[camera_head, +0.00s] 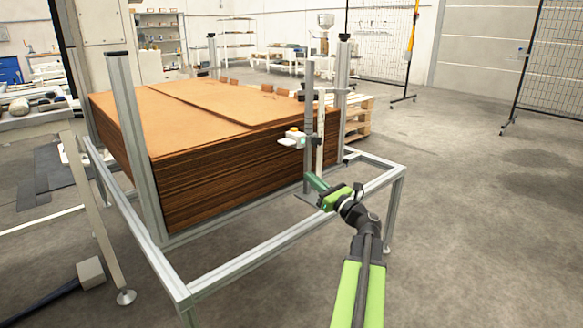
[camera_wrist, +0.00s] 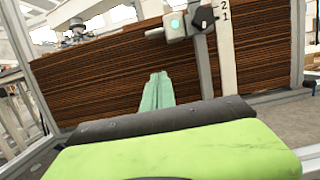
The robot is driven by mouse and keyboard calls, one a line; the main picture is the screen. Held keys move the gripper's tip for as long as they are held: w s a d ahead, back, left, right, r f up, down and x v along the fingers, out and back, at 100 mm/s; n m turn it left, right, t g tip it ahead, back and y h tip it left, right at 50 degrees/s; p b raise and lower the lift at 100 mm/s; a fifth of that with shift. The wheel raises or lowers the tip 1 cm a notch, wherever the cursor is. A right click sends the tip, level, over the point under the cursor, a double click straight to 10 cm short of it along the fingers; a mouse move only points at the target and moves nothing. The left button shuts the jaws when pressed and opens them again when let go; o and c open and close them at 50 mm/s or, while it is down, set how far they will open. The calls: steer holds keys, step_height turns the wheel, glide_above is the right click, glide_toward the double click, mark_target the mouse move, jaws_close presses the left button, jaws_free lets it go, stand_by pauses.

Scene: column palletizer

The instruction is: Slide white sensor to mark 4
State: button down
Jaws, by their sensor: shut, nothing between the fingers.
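A pale scale strip (camera_wrist: 226,60) beside the post shows marks 2 and 1; mark 4 is not readable. My gripper (camera_head: 312,178) is below the sensor and apart from it. Its green fingers (camera_wrist: 157,82) are shut and empty, left of the post in the wrist view.
A tall stack of brown sheets (camera_head: 235,170) stands behind the post, within a metal frame (camera_head: 240,273). A frame upright (camera_head: 342,100) stands right of the post. A wooden pallet (camera_head: 358,115) lies behind. The floor at right is clear.

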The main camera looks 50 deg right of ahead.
mark_target(292, 136)
steer(key=w+r+p, duration=0.6)
steer(key=w, duration=0.4)
steer(key=shift+d+r+p, duration=0.3)
steer(key=shift+r, duration=0.05)
step_height(292, 136, up, 6)
steer(key=p, duration=0.6)
steer(key=shift+s+r, duration=0.1)
steer(key=shift+f, duration=0.25)
